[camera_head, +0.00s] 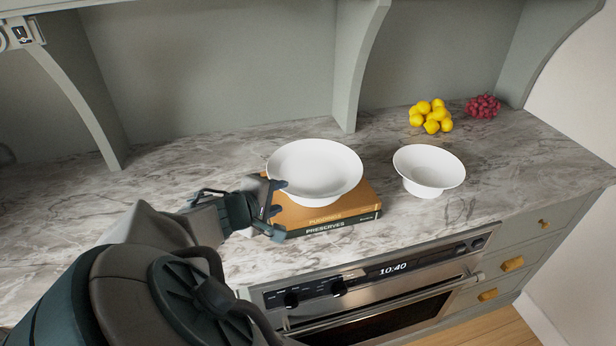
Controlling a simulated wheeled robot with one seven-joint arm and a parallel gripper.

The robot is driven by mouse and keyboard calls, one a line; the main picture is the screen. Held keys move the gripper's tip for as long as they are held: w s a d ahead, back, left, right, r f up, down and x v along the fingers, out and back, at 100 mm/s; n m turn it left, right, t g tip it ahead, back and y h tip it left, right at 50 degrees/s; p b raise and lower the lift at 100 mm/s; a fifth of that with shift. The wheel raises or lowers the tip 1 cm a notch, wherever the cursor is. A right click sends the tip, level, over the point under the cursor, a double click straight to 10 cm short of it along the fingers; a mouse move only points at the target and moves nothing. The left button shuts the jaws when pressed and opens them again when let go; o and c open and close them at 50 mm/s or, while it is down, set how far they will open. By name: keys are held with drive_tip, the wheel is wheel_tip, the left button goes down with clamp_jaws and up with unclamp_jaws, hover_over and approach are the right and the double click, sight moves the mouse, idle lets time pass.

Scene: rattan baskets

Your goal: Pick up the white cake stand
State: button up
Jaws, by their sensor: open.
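A wide, shallow white dish (315,170), which looks like the white cake stand, sits on a stack of books (340,219) on the counter. My gripper (277,210) is at the left edge of the books, just below and left of the dish's rim. Its jaws are open with nothing seen between them. I cannot tell whether a finger touches the dish or books.
Yellow lemons (431,117) and red grapes (483,107) lie at the back right of the marble counter (520,160). A grey shelf divider (352,75) comes down behind the dish. An oven (385,290) is below the front edge. The counter left of my arm is clear.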

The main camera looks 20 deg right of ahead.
sight(295, 192)
drive_tip(key=shift+b+x, duration=1.2)
drive_tip(key=shift+x, duration=0.4)
drive_tip(key=b+x, duration=0.2)
drive_tip(key=b, duration=0.1)
drive_tip(key=shift+d+f, duration=0.1)
drive_tip(key=shift+f, duration=0.25)
drive_tip(key=b+x, duration=0.2)
drive_tip(key=b, duration=0.1)
drive_tip(key=shift+w+d, duration=0.25)
drive_tip(key=shift+d, duration=0.1)
drive_tip(key=shift+r, duration=0.1)
clamp_jaws()
